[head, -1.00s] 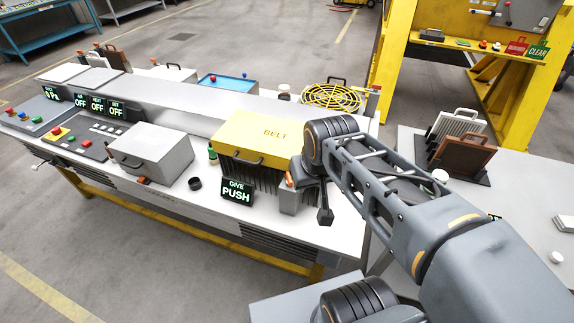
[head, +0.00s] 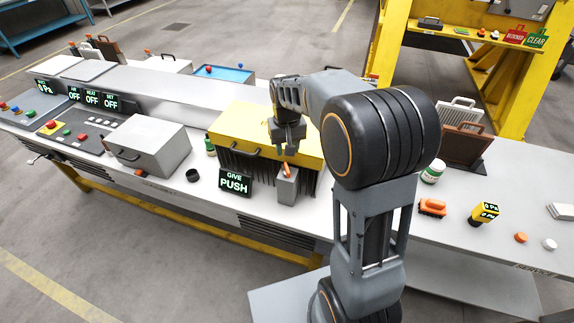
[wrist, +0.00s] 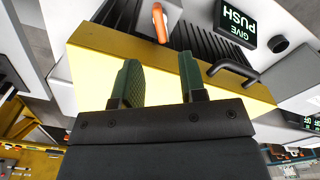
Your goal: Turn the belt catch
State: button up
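The belt catch (head: 287,170) looks like a small orange lever on top of a grey block in front of the yellow belt cover (head: 232,126). In the wrist view the orange lever (wrist: 160,22) shows near the top edge, ahead of the fingers and roughly between them. My gripper (head: 287,148) hangs above the lever, apart from it. In the wrist view my gripper (wrist: 158,75) has its two green pads spread, with nothing between them. The yellow cover lies beneath. My arm hides the cover's right part in the head view.
A GIVE PUSH sign (head: 235,181) stands left of the grey block. A grey box (head: 150,145) with a handle and a small black ring (head: 192,175) are further left. Brown and grey panels (head: 466,147) stand on the right bench.

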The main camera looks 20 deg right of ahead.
aim_at(287, 167)
notch_tip(287, 167, down, 9)
jog(key=shift+r+p, duration=0.2)
jog(key=shift+p, duration=0.25)
jog(key=shift+c, duration=0.3)
grip_shut()
